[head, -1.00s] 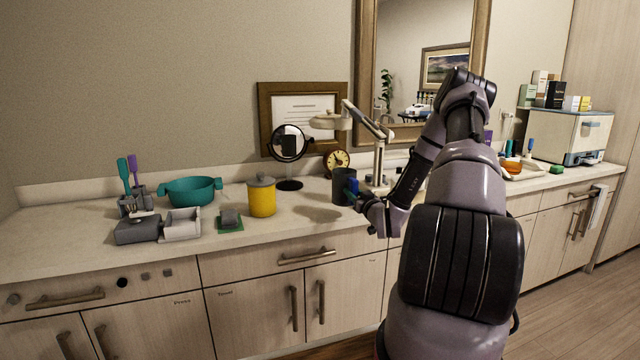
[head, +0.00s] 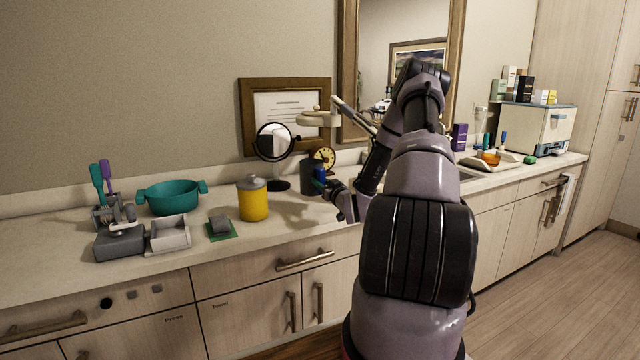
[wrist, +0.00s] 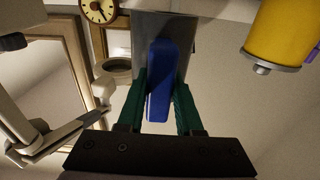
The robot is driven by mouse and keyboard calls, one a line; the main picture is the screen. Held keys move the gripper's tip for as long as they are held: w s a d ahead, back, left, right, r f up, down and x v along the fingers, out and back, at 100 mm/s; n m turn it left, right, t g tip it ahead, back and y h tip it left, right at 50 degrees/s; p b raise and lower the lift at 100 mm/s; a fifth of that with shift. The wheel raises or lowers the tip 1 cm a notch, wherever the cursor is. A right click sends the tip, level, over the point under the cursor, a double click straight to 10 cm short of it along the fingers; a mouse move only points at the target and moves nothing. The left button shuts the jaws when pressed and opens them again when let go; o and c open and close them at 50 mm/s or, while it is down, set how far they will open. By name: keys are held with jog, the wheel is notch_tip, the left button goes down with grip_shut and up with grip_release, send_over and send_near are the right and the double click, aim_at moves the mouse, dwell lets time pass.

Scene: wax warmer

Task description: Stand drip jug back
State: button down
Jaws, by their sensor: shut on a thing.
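The drip jug is a dark grey cylinder (head: 308,178) with a blue handle (wrist: 158,85). It appears upright over the back of the counter, in front of the round clock and just right of the round mirror. My gripper (head: 327,186) is to its right. In the wrist view its green fingers (wrist: 158,104) are shut on the blue handle, one on each side. The jug's body (wrist: 180,30) shows beyond the fingers, and its inside is hidden. I cannot tell whether its base touches the counter.
The mirror (head: 274,143) and clock (head: 323,157) stand close behind the jug. A yellow canister (head: 253,202), teal pot (head: 170,198) and grey trays (head: 169,235) are to the left. A jointed lamp (head: 314,118) rises behind. Clear counter lies between canister and jug.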

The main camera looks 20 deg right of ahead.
jog(key=shift+f, duration=2.85)
jog(key=shift+f, duration=0.65)
jog(key=c, duration=0.5)
grip_release()
jog(key=s, duration=0.8)
jog(key=shift+d+f, duration=0.2)
jog(key=shift+f, duration=0.05)
dwell(0.8)
jog(key=shift+s, duration=0.1)
jog(key=s, duration=1)
jog(key=shift+s+d+f, duration=0.2)
jog(key=shift+s+f, duration=0.15)
